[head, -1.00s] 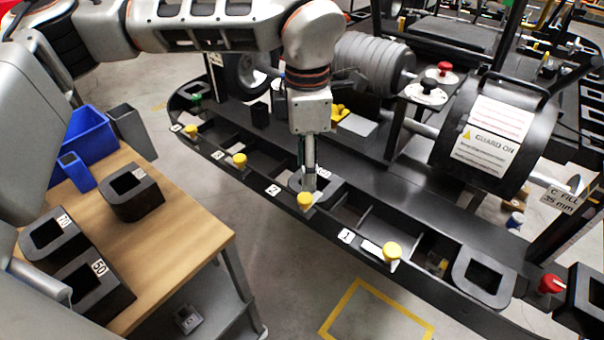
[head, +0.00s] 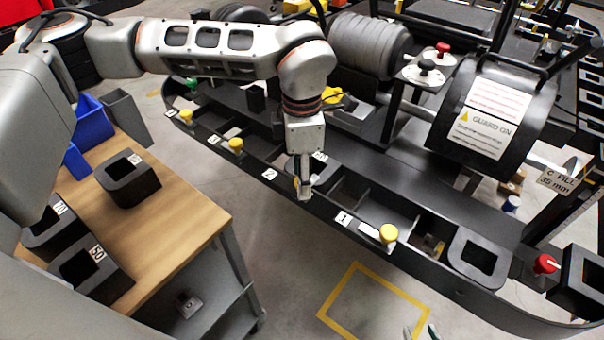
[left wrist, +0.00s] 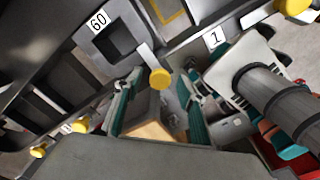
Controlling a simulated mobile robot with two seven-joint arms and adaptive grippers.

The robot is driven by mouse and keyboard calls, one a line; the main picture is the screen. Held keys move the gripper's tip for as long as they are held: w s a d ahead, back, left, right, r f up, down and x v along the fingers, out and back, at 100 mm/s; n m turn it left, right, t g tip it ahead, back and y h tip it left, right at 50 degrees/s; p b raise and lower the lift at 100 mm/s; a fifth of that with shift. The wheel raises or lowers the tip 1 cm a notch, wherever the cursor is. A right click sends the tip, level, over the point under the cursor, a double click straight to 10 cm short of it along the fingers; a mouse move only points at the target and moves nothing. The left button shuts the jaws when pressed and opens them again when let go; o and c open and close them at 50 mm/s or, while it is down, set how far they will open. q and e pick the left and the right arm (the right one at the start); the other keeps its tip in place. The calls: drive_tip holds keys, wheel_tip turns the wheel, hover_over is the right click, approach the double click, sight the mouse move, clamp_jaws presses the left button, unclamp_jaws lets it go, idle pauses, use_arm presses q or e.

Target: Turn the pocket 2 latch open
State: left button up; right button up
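The pocket 2 latch has a yellow knob (left wrist: 160,78) on a pale metal bar, seen in the left wrist view beside the block marked 60 (left wrist: 104,38). My left gripper (left wrist: 160,105) is open, its teal-padded fingers either side of the knob with gaps visible; contact cannot be told. In the head view the left gripper (head: 303,190) is over this latch at the rail's front edge and hides most of the knob. The fingertips of my right gripper (head: 420,333) show at the bottom edge, apart and empty, over the floor.
The pocket 1 latch (head: 388,234) is to the right on the black rail. More yellow knobs (head: 236,145) line the rail to the left. A wooden table (head: 180,225) with black blocks (head: 130,180) and blue bins (head: 93,125) stands at left.

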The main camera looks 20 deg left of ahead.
use_arm(q)
drive_tip(key=c, duration=1)
drive_tip(key=shift+n, duration=0.3)
drive_tip(key=n, duration=0.3)
drive_tip(key=shift+n, duration=0.4)
drive_tip(key=n, duration=0.9)
drive_tip(key=shift+n, duration=2.2)
drive_tip(key=o, duration=1.1)
